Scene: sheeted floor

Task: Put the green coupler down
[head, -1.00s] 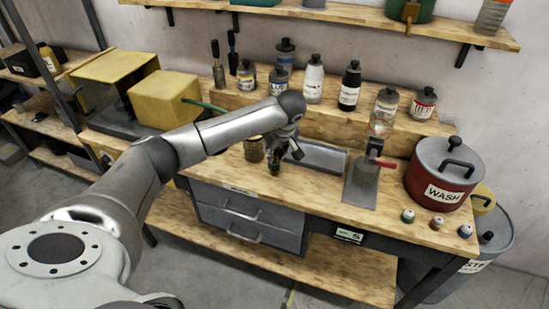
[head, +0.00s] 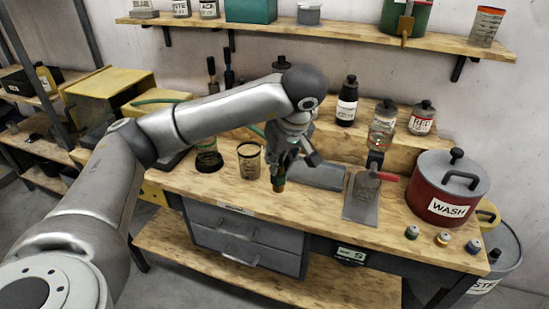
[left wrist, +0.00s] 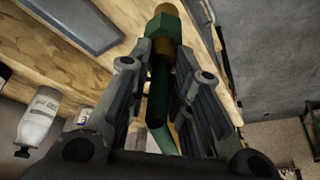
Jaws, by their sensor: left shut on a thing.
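The green coupler (head: 278,182), with a brass-coloured end, hangs from my left gripper (head: 285,163) over the wooden workbench (head: 215,190), close to its front edge. In the left wrist view the coupler (left wrist: 166,24) shows a green hex collar and a brass end between the fingers of my left gripper (left wrist: 165,62). The fingers are shut on it, and a green hose runs back from it. I cannot tell whether its tip touches the bench top. My right gripper is in neither view.
A mesh cup (head: 249,161) stands just left of the coupler. A grey tray (head: 318,176) lies to its right, then a metal plate with a red-handled tool (head: 361,200). A red WASH pot (head: 447,190) and small jars (head: 442,239) are at the right. Bottles stand behind.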

